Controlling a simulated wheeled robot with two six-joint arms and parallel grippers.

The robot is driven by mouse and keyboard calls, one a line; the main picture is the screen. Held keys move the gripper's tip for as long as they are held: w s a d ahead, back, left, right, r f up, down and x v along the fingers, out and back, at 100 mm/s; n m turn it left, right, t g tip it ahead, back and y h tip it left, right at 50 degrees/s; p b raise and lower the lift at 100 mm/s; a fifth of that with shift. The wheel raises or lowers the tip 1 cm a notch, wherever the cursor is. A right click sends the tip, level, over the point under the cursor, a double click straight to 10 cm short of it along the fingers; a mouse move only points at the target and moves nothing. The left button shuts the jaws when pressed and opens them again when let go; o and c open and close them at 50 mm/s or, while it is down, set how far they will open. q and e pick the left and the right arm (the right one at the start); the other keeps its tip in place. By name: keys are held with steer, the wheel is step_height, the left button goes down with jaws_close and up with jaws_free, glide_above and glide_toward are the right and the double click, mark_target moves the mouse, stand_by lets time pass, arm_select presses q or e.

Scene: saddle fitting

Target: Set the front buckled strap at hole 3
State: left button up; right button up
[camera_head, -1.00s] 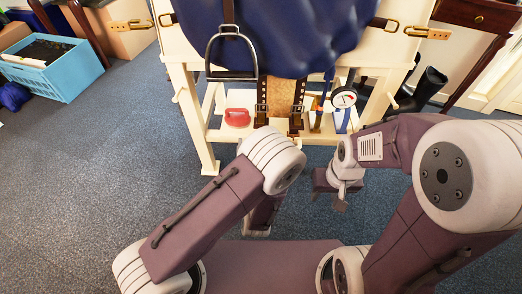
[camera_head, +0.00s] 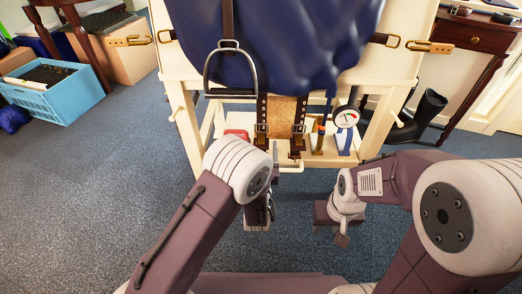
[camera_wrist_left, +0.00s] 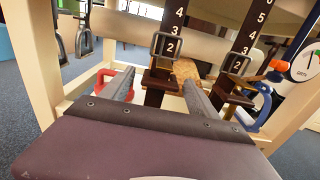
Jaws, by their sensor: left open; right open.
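Two dark straps with numbers hang under the blue saddle (camera_head: 280,40). In the left wrist view the left strap (camera_wrist_left: 176,20) shows 3 and 4 above its metal buckle (camera_wrist_left: 166,46), which frames a 2. The right strap (camera_wrist_left: 250,30) shows 3, 4 and 5 above its buckle (camera_wrist_left: 235,64), which also frames a 2. I cannot tell which is the front one. My left gripper (camera_wrist_left: 155,90) is open and empty, its fingers pointing toward the left buckle and apart from it. My right gripper (camera_head: 340,236) is open and empty, low at the right, away from the straps.
A cream wooden stand (camera_head: 192,130) carries the saddle, with legs on both sides. A metal stirrup (camera_head: 231,70) hangs left of the straps. A round gauge (camera_head: 346,117) and a red object (camera_wrist_left: 104,82) are close by. A blue crate (camera_head: 50,95) stands at the far left.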

mark_target(262, 131)
arm_select(q)
jaws_close()
step_height(262, 131, up, 4)
steer(key=p, duration=0.3)
steer(key=shift+f, duration=0.35)
jaws_free()
steer(key=shift+s, duration=0.1)
steer(key=s+p, duration=0.4)
steer(key=s, duration=0.5)
steer(key=shift+a, duration=0.15)
